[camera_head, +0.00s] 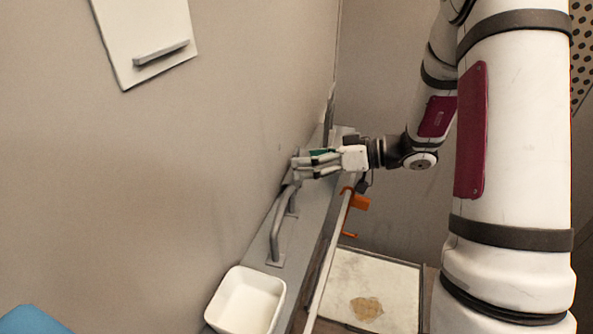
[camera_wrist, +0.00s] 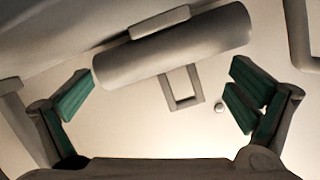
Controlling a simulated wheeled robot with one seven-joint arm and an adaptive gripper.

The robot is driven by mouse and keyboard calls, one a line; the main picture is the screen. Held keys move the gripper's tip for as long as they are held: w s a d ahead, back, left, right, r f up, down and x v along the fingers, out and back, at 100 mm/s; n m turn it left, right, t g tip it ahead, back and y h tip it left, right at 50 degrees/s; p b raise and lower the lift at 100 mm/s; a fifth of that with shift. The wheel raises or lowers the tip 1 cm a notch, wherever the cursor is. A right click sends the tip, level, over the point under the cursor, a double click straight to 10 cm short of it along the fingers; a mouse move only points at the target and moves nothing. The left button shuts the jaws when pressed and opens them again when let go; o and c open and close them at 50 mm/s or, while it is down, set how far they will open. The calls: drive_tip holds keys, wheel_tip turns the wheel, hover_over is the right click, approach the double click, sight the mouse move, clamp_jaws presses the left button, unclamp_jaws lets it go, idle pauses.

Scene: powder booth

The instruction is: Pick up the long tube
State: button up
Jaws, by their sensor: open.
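A thick grey cylinder (camera_wrist: 178,48), which looks like the long tube, lies slightly tilted across the upper middle of the wrist view. A small block shows along its upper side. My gripper (camera_wrist: 164,75) is open, its green-padded fingers apart to the left and right of the cylinder's lower side. I see no grip on it. In the head view my gripper (camera_head: 303,166) is over the grey ledge, close to the left wall, and largely hides what is at its fingertips. I cannot clearly make out the tube there.
A bent grey bar (camera_head: 279,226) with foot plates stands on the grey ledge (camera_head: 315,215) below my gripper. A white bin (camera_head: 247,298) is nearer. An orange clamp-like part (camera_head: 358,200) hangs beside the ledge. A panel with a handle (camera_head: 147,35) is on the wall.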

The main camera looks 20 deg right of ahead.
drive_tip(key=shift+w+a, duration=0.1)
drive_tip(key=shift+a, duration=0.05)
drive_tip(key=c, duration=1.3)
drive_tip(key=shift+c, duration=0.2)
